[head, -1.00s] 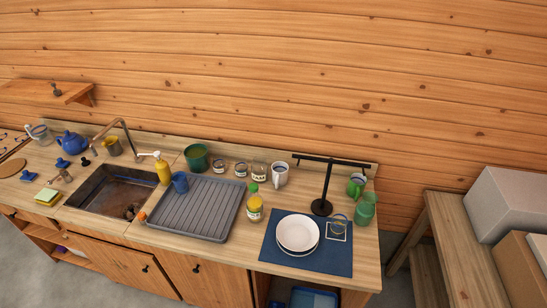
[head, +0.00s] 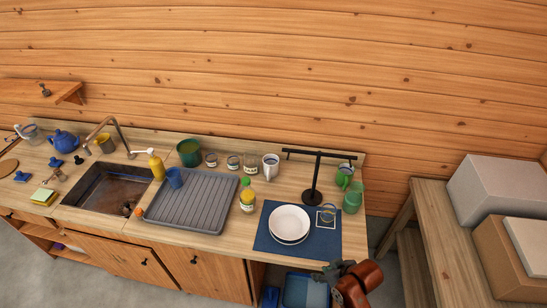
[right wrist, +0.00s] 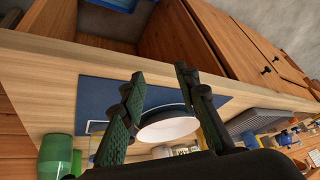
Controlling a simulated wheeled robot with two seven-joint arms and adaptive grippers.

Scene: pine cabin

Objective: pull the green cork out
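The green cork (head: 246,182) sits on top of a small bottle with yellow contents (head: 248,199), which stands upright on the counter between the drying rack and the blue mat. My right gripper (head: 335,270) is at the counter's front right edge, to the right of and nearer than the bottle, well apart from it. In the right wrist view its two fingers (right wrist: 160,74) are spread with nothing held between them. I cannot make out the cork clearly in that view. My left gripper is not in view.
White plates (head: 289,223) lie on the blue mat (head: 325,250), with a black stand (head: 314,180) behind them. The grey drying rack (head: 205,210) is left of the bottle. A white mug (head: 270,166) and several jars stand behind. Green cups (head: 351,200) are at the right.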

